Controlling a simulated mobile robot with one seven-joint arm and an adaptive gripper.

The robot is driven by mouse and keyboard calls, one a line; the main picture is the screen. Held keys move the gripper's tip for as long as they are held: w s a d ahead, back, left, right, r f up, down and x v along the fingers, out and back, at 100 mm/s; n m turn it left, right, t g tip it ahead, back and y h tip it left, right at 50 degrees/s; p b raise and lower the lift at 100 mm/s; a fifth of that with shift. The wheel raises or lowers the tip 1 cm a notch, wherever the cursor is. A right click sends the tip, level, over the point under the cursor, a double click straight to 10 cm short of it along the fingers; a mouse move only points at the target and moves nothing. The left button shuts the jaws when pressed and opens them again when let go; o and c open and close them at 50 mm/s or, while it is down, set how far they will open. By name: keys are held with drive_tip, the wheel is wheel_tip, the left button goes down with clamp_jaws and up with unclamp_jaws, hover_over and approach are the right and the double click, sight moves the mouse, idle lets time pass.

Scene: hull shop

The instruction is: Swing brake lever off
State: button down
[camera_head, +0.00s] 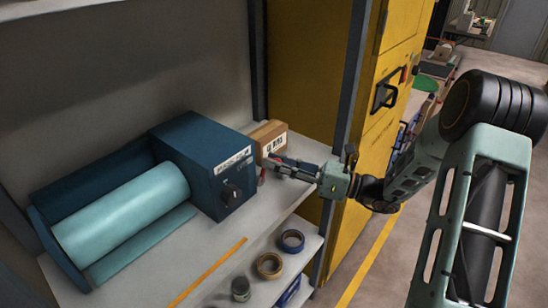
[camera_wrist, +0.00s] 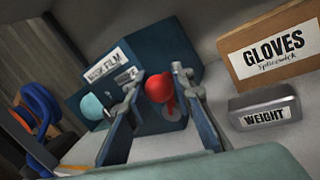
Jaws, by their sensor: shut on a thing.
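The brake lever shows as a red knob on a red arm (camera_wrist: 158,90) in the wrist view, at the end of the blue film dispenser (camera_wrist: 150,50). In the head view a bit of the red lever (camera_head: 262,178) shows just below my fingers. The dispenser (camera_head: 205,150) stands on the shelf with a teal roll (camera_head: 125,212) on its left and a black dial (camera_head: 231,193) on its front. My gripper (camera_head: 273,163) reaches in from the right. In the wrist view my gripper (camera_wrist: 155,82) has a finger on each side of the red knob and is shut on it.
A cardboard gloves box (camera_head: 267,137) stands behind my gripper. A grey metal weight (camera_wrist: 264,114) sits near it in the wrist view. A yellow cabinet (camera_head: 385,90) stands right.

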drive_tip(key=m, duration=0.1)
drive_tip(key=f+m+t+p, duration=0.1)
drive_tip(key=m, duration=0.1)
drive_tip(key=w+d+m+t+y+p, duration=0.1)
drive_tip(key=m, duration=0.1)
drive_tip(key=shift+w+f, duration=0.1)
drive_tip(key=shift+f, duration=0.2)
drive_tip(key=shift+w+d+f+m+t+p, duration=0.2)
drive_tip(key=shift+f+m+t, duration=0.2)
drive_tip(key=shift+m, duration=0.55)
drive_tip(key=shift+w+d+f+m+t+p, duration=0.1)
drive_tip(key=shift+f+m+t+p, duration=0.2)
drive_tip(key=shift+m, duration=0.6)
drive_tip(key=shift+w+d+f+m+t+p, duration=0.1)
drive_tip(key=shift+f+m+t, duration=0.35)
drive_tip(key=shift+m, duration=0.5)
drive_tip(key=c, duration=1.7)
unclamp_jaws()
drive_tip(key=shift+r, duration=0.15)
drive_tip(key=shift+w, duration=0.1)
